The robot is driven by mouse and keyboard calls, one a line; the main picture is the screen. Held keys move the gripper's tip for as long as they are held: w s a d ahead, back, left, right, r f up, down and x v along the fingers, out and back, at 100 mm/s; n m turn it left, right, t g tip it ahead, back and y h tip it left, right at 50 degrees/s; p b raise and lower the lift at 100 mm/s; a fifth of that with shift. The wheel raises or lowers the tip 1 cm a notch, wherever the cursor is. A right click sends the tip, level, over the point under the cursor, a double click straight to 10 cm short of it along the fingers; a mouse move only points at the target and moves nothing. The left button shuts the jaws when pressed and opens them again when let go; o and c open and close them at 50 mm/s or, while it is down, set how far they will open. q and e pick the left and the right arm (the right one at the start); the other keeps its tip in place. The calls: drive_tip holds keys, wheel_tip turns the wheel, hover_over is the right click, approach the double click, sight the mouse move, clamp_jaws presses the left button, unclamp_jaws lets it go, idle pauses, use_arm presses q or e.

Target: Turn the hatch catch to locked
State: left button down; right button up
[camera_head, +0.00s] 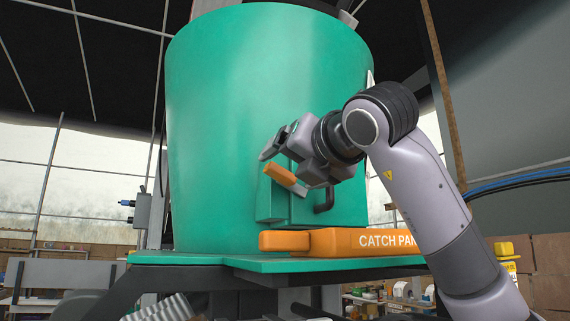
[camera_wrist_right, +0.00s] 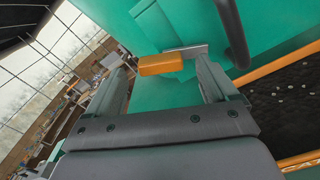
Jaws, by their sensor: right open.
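The hatch catch has an orange grip (camera_head: 286,179) on a short grey metal lever, in front of a green hatch box (camera_head: 272,206) on the large green drum (camera_head: 235,110). In the head view the grip slants down to the right. My right gripper (camera_head: 287,163) is open at the catch. The lever (camera_wrist_right: 187,50) runs toward the right finger. I cannot see any locked marking. My left gripper is not in view.
An orange pan (camera_head: 335,242) lettered "CATCH PAN" sits below on the green ledge (camera_head: 225,258). My right arm covers the pan's right end. Free air lies left of the drum.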

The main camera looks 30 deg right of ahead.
sight(288, 180)
drive_tip(key=shift+w+p, duration=0.3)
drive_tip(key=shift+w, duration=1.15)
drive_tip(key=c, duration=1.1)
drive_tip(key=shift+o, duration=0.2)
drive_tip(key=shift+a+f+n, duration=0.1)
drive_tip(key=shift+f+n, duration=0.05)
drive_tip(key=shift+n, duration=1.1)
drive_tip(key=shift+f+n, duration=0.15)
drive_tip(key=shift+n, duration=1.1)
drive_tip(key=o, duration=1.1)
drive_tip(key=shift+c, duration=0.2)
